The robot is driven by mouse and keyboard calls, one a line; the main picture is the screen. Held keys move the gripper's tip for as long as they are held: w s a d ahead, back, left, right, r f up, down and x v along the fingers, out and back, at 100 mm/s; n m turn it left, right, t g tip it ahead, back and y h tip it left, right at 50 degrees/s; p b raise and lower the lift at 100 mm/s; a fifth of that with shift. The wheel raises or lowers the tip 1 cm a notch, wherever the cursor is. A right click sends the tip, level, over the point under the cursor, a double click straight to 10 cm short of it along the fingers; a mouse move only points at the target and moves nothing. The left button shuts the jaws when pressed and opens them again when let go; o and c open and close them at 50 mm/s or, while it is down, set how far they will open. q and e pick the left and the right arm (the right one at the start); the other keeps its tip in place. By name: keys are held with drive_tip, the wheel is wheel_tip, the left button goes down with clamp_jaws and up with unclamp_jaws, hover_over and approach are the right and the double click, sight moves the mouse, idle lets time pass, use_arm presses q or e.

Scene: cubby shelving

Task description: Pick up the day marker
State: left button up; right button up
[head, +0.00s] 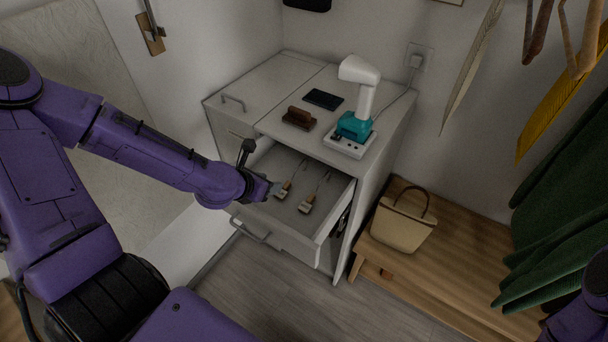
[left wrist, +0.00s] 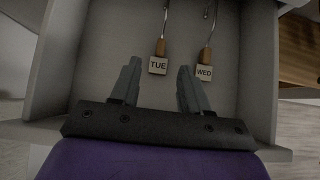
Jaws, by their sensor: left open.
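Two day markers lie in the open drawer (head: 332,212), each with a metal hook, a wooden neck and a pale square tag. In the left wrist view, the left one reads TUE (left wrist: 158,65) and the right one reads WED (left wrist: 204,72). In the head view they show as the TUE marker (head: 283,190) and the WED marker (head: 306,206). My left gripper (left wrist: 160,72) is open and empty; its fingertips point into the drawer, with the TUE tag between and just beyond them. In the head view it is at the drawer's left side (head: 273,188). My right gripper is not in view.
The white cabinet (head: 262,88) holds a dark flat device (head: 323,99), a brown block-like item (head: 299,118) and a white and teal handheld device (head: 357,112) on top. A wooden bench (head: 460,255) with a beige bag (head: 403,222) stands at right. Hanging clothes fill the far right.

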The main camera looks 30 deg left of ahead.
sight(288, 182)
use_arm(q)
drive_tip(key=shift+w+a+f, duration=0.2)
drive_tip(key=shift+w+f, duration=0.35)
drive_tip(key=shift+f, duration=0.15)
drive_tip(key=x, duration=0.9)
drive_tip(key=shift+w+d+b, duration=0.15)
drive_tip(key=shift+d+b, duration=0.2)
drive_tip(key=shift+b, duration=0.05)
drive_tip(key=shift+r, duration=0.1)
clamp_jaws()
